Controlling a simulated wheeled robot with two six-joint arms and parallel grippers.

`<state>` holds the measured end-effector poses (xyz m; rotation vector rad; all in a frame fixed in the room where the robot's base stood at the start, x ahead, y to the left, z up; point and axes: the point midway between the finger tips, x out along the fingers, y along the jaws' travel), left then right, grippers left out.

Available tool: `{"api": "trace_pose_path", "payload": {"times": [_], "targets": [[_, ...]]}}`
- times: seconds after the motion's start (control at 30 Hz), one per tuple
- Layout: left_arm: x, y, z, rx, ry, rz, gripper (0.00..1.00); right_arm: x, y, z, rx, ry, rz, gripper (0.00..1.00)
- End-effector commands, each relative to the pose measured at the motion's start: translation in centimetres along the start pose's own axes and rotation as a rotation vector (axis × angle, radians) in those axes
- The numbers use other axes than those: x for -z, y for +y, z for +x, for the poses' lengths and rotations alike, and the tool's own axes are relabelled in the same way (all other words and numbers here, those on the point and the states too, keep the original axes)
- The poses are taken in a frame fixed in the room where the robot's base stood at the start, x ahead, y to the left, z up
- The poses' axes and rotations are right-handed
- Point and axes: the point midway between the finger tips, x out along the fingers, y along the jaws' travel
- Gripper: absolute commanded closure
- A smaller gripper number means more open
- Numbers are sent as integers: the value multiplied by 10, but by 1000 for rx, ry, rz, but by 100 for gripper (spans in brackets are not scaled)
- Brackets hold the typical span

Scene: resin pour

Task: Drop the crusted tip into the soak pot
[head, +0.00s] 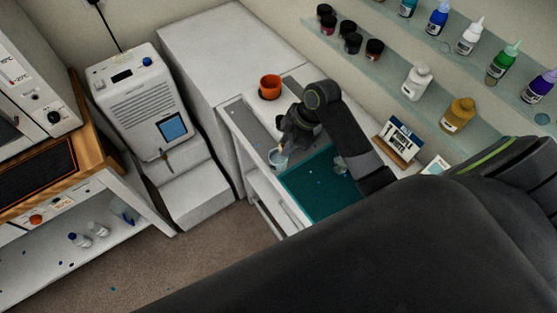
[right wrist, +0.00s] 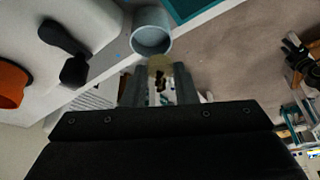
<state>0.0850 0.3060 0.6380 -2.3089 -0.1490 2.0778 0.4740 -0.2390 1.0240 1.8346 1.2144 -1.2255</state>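My right gripper (head: 281,147) is over the grey-white counter, just above a pale blue cup (head: 278,161). In the right wrist view its two grey fingers (right wrist: 161,84) are shut on a small beige piece with a dark brown crust, the crusted tip (right wrist: 160,73). The pale blue cup (right wrist: 151,38) is just beyond the fingertips there, its opening visible. An orange pot (head: 270,86) stands farther back on the counter and shows at the left edge of the wrist view (right wrist: 11,86). I cannot tell from looks which vessel is the soak pot. My left gripper is not in view.
A teal mat (head: 315,192) lies right of the cup. Glass shelves with paint bottles (head: 417,82) and dark jars (head: 352,43) line the wall. A small framed card (head: 399,140) stands by the wall. A white machine (head: 140,95) is at left.

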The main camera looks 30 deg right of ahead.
Motion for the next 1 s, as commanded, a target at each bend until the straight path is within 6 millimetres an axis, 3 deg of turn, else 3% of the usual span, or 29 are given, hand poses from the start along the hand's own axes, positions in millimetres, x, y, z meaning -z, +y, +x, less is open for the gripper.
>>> {"api": "trace_pose_path", "payload": {"times": [0.03, 0.17, 0.57, 0.67, 1.0], "targets": [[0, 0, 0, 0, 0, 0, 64, 0, 0, 0, 0, 0, 0, 68], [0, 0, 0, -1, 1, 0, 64, 0, 0, 0, 0, 0, 0, 51], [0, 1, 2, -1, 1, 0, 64, -1, 1, -8, -2, -1, 0, 50], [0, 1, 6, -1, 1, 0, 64, -1, 2, -22, -5, -2, -2, 50], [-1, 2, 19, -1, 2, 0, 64, -2, 2, -94, -7, -5, -4, 50]]}}
